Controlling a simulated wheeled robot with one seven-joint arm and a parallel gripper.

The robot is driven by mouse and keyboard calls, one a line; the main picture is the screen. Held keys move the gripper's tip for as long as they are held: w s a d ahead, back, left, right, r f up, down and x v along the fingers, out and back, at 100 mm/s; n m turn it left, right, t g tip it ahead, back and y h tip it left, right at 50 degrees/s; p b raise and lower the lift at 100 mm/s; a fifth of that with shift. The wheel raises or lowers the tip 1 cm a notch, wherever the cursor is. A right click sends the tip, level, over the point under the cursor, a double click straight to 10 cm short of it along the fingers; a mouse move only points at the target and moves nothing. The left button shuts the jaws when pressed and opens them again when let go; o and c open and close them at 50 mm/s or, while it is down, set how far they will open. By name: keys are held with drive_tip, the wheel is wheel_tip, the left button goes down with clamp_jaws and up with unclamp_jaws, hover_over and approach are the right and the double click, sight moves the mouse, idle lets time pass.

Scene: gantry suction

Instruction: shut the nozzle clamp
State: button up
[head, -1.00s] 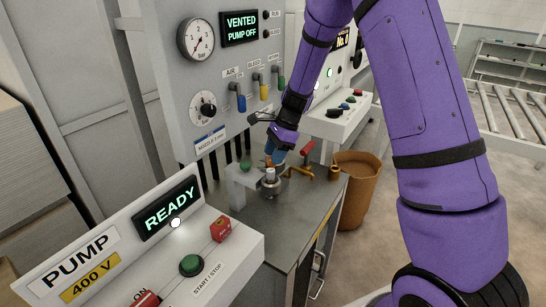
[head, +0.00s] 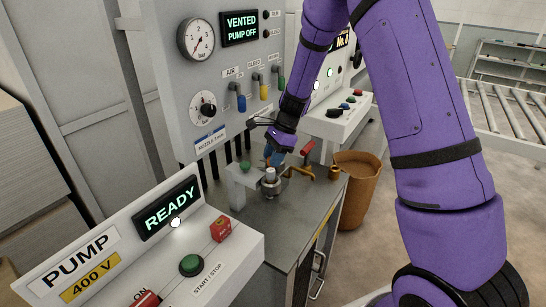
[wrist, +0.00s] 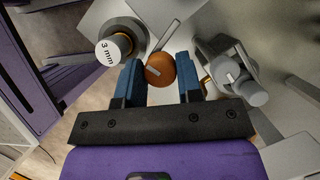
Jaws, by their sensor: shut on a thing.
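My gripper (wrist: 160,80) is shut on an orange ball knob (wrist: 160,70) in the wrist view, with one blue finger on each side of it. A grey pin shows across the knob. To the left of the knob is a round nozzle piece with a white top marked "3 mm" (wrist: 113,50), set in a dark ring. In the head view my gripper (head: 274,158) is low over the bench, just behind the nozzle holder (head: 270,183), which has a pale upright top. The fingers and wrist hide the knob there, and I cannot tell how far the clamp is closed.
A bracket with a green button (head: 245,165) is to the left. The pump box reading READY (head: 171,207) is in front. A brown bin (head: 358,190) stands beyond the bench edge.

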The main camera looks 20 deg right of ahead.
drive_tip(key=n+g, duration=0.1)
drive_tip(key=n, duration=0.2)
drive_tip(key=shift+w+n, duration=0.1)
drive_tip(key=shift+n, duration=0.3)
drive_tip(key=n+g+h, duration=0.1)
drive_tip(key=n, duration=0.2)
drive_tip(key=shift+n+g, duration=0.3)
drive_tip(key=n, duration=0.2)
drive_tip(key=n+g+h, duration=0.1)
drive_tip(key=n, duration=0.1)
drive_tip(key=shift+w+a+h, duration=0.1)
drive_tip(key=shift+h, duration=0.2)
drive_tip(key=shift+n+h, duration=0.6)
drive_tip(key=shift+n, duration=1.5)
drive_tip(key=o, duration=0.6)
drive_tip(key=shift+r, duration=0.15)
drive_tip(key=shift+w+v, duration=0.1)
drive_tip(key=shift+v, duration=2.55)
drive_tip(key=shift+w+v, duration=0.15)
drive_tip(key=shift+v, duration=2.5)
